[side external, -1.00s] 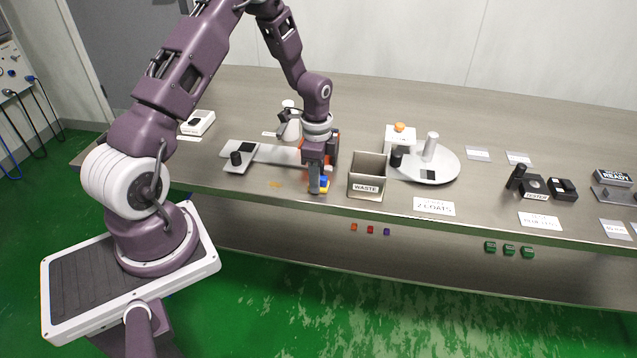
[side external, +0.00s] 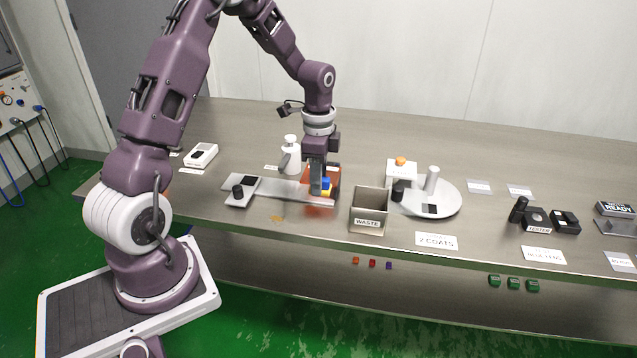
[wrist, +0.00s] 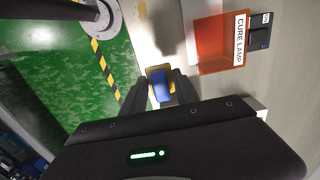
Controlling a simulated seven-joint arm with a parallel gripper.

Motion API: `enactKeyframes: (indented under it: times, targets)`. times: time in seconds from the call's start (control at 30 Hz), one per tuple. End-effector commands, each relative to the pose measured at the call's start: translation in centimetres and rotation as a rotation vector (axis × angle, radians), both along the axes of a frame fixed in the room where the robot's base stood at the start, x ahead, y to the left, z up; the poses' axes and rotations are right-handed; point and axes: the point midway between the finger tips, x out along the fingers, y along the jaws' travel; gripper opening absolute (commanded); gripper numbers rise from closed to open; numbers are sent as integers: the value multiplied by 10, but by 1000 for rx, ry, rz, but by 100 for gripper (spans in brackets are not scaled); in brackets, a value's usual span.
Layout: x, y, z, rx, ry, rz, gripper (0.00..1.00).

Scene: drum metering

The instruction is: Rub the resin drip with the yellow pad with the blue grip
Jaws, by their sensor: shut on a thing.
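My gripper (side external: 318,190) is shut on the blue grip (wrist: 159,90) of the yellow pad (wrist: 153,71). The yellow pad (side external: 324,192) and its blue grip (side external: 326,184) show between and beside the fingers, in front of the orange cure lamp shield. The pad appears to be held above the table; its exact height is hard to tell. The resin drip (side external: 277,218) is a small amber patch near the table's front edge, left of and nearer the front than my gripper. It shows as a blurred yellowish patch in the wrist view (wrist: 142,10).
The orange cure lamp shield (side external: 333,176) stands close behind my gripper. A grey rail (side external: 283,190) runs left of it. The open waste bin (side external: 370,212) stands close to the right. A white bottle (side external: 291,158) is behind. The tabletop around the drip is clear.

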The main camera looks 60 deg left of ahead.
Motion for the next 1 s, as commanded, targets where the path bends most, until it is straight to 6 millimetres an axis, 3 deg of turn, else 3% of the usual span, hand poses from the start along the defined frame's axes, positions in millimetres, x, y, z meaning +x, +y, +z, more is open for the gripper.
enactKeyframes:
  times: [0.03, 0.13, 0.17, 0.27, 0.5, 0.6, 1.0]
  targets:
    - [0, 0, 0, 0, 0, 0, 23]
    - [0, 0, 0, 0, 0, 0, 4]
    - [0, 0, 0, 0, 0, 0, 3]
    - [-7, 8, -3, 0, 3, 6, 3]
    - [-60, 51, -17, 0, 4, 10, 3]
    - [-71, 58, -20, -1, 1, 3, 3]
    - [-73, 57, -44, -2, 2, 0, 3]
